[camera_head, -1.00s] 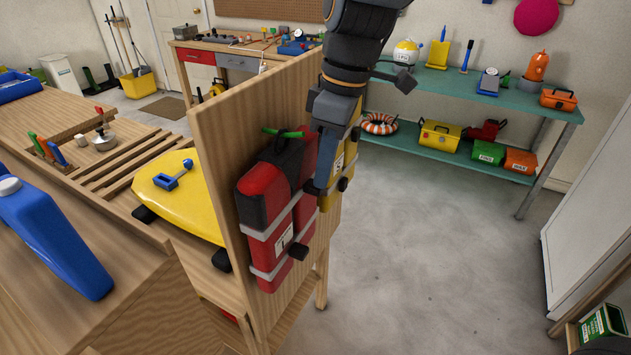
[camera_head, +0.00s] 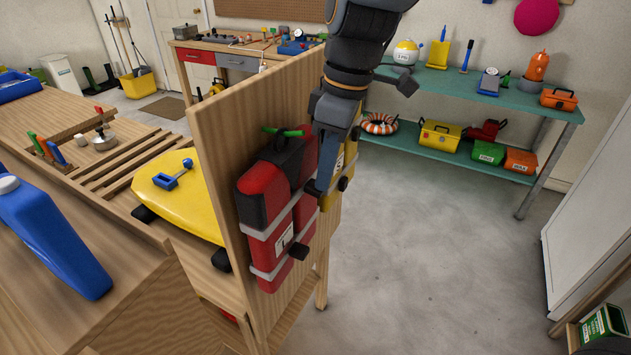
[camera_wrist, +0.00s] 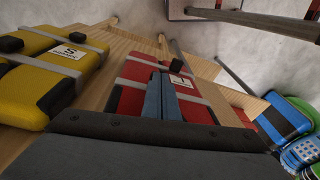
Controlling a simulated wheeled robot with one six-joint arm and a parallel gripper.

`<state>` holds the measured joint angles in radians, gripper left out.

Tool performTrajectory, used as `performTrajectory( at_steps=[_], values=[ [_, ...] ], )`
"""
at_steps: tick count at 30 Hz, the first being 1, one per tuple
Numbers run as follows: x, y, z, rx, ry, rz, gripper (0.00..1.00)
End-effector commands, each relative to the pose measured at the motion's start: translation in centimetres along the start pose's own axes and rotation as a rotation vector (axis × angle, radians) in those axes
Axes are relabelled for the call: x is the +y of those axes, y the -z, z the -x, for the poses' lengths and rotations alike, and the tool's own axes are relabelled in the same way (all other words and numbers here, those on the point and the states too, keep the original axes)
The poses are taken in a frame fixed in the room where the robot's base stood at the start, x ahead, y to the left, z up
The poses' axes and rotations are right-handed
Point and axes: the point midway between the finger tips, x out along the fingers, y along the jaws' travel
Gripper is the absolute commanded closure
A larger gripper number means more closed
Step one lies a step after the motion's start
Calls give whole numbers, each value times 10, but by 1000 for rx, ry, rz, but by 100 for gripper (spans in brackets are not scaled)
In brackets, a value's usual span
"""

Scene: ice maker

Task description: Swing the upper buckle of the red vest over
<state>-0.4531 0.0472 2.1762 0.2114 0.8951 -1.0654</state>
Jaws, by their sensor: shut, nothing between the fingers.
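The red vest (camera_head: 268,225) hangs on the upright wooden board, with two grey straps, a white label and a black collar. A black buckle (camera_head: 298,252) sticks out from its lower strap. The upper buckle is hard to make out, with my gripper (camera_head: 323,188) close to that strap's right end. My gripper is shut and empty, pointing down in front of the board between the red and yellow vests. In the wrist view, the shut fingers (camera_wrist: 172,100) lie across the view of the red vest (camera_wrist: 130,98) and cover part of its upper strap. Contact cannot be told.
A yellow vest (camera_wrist: 38,82) hangs close beside the red one, with its own black buckle (camera_head: 343,183). The wooden board (camera_head: 220,150) stands behind both. The floor (camera_head: 430,240) to the right is clear.

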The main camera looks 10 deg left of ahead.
Motion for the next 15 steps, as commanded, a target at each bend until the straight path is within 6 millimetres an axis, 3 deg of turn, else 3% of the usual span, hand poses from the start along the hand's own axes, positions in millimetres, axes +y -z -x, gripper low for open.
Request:
performTrajectory(
  at_steps=[15],
  values=[
    [0,-7,-10,0,0,0,100]
  ],
)
